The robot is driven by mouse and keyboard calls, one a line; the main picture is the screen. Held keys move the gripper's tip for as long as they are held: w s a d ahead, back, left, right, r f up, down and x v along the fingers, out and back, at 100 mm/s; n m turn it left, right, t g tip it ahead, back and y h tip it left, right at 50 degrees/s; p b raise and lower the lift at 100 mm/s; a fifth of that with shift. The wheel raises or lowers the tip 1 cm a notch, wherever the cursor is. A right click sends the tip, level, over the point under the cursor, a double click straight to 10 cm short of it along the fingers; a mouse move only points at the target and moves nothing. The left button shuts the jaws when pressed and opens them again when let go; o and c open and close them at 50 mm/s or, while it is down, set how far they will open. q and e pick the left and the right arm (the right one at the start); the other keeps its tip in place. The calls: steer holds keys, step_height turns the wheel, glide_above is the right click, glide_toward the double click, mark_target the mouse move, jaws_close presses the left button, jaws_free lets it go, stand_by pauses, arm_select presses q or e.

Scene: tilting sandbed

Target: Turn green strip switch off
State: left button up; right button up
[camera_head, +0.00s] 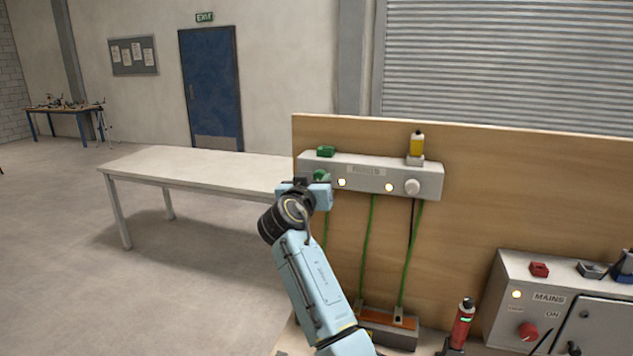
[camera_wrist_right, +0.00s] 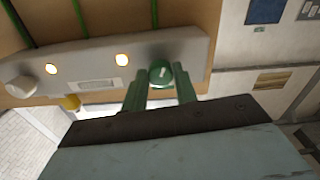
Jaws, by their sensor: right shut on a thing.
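The grey switch strip (camera_head: 360,172) is mounted on the wooden board. Its green round switch (camera_wrist_right: 160,73) shows a white mark in the right wrist view; in the head view my gripper mostly hides it. My right gripper (camera_wrist_right: 160,84) has its two fingers on either side of the green switch and is shut on it. The head view shows this gripper (camera_head: 318,182) at the strip's left end. A white knob (camera_head: 412,187) is at the strip's right end. Two lamps, left (camera_head: 341,183) and right (camera_head: 389,187), glow pale yellow. My left gripper is not in view.
A green block (camera_head: 326,152) and a yellow-topped piece (camera_head: 417,145) stand on the strip. Green cables (camera_head: 369,245) hang below it. A red cylinder (camera_head: 462,325) and the mains box (camera_head: 510,310) are lower right. A white table (camera_head: 200,165) stands at left.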

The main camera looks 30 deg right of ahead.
steer(key=n+p, duration=0.3)
steer(key=n, duration=0.7)
steer(key=shift+n+p, duration=0.3)
steer(key=shift+n, duration=0.1)
stand_by(0.3)
steer(key=o, duration=1)
steer(key=shift+c, duration=0.2)
steer(key=b+v, duration=0.3)
steer(key=v, duration=1)
steer(key=shift+s+b, duration=0.2)
steer(key=shift+b, duration=0.15)
